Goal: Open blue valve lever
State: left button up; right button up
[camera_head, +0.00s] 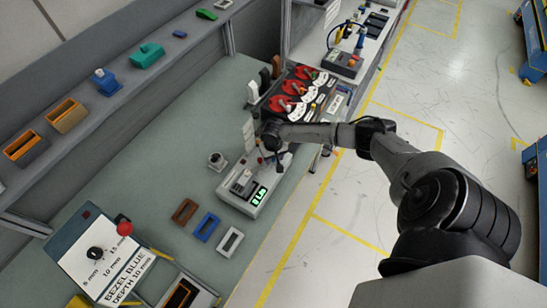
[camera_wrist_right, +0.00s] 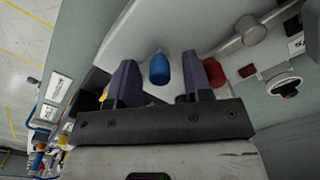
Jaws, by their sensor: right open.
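The blue valve lever (camera_wrist_right: 159,69) shows in the right wrist view as a rounded blue tip on a pale grey panel. My right gripper (camera_wrist_right: 168,66) is open, with one dark finger on each side of the blue tip in the picture. Both fingers appear apart from it, and I cannot tell how far away it is in depth. In the head view my right gripper (camera_head: 273,145) is over the rear part of the grey device (camera_head: 242,190) on the bench. The arm and gripper partly hide the lever area there. My left gripper is not in view.
A red part (camera_wrist_right: 214,73) sits close by the right finger in the wrist view. A grey pipe fitting (camera_wrist_right: 245,35) lies beyond it. In the head view, red dials (camera_head: 282,103) stand behind the gripper. Rectangular frames (camera_head: 207,227) lie in front on the bench.

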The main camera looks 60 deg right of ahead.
jog(key=shift+f, duration=0.2)
jog(key=shift+c, duration=0.3)
grip_shut()
